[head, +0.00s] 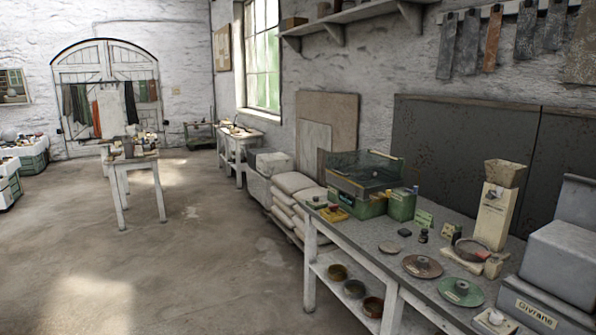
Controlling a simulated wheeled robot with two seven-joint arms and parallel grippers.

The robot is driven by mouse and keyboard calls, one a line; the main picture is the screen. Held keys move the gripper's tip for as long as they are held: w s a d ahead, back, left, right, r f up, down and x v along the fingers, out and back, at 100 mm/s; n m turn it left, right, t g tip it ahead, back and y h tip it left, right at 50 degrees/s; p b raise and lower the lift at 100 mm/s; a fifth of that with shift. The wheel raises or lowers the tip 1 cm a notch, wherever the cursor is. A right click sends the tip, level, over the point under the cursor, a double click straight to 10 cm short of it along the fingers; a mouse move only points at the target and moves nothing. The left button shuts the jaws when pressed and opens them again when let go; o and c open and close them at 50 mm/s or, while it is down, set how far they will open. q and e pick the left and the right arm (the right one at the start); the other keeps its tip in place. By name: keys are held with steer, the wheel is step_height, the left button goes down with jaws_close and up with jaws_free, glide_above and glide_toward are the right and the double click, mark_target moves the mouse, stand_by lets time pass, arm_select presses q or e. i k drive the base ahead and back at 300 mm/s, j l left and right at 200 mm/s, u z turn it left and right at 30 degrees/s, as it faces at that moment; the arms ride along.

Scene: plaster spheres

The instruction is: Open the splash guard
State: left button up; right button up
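A green machine (357,205) stands at the far end of the long workbench on the right. A dark see-through cover (362,170), which looks like the splash guard, sits on top of it. The guard is small in view, and I cannot tell whether it is shut or partly raised. A green box (402,206) stands close to the machine's right side. Neither of my grippers is in view.
The bench (376,246) also holds discs (422,266), a beige hopper device (495,205) and a grey machine (560,262). Stacked sacks (293,192) lie beyond its far end. A small table (135,162) stands left. The floor (190,260) between is clear.

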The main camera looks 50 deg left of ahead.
mark_target(365, 159)
steer(key=u, duration=1.35)
steer(key=i, duration=0.3)
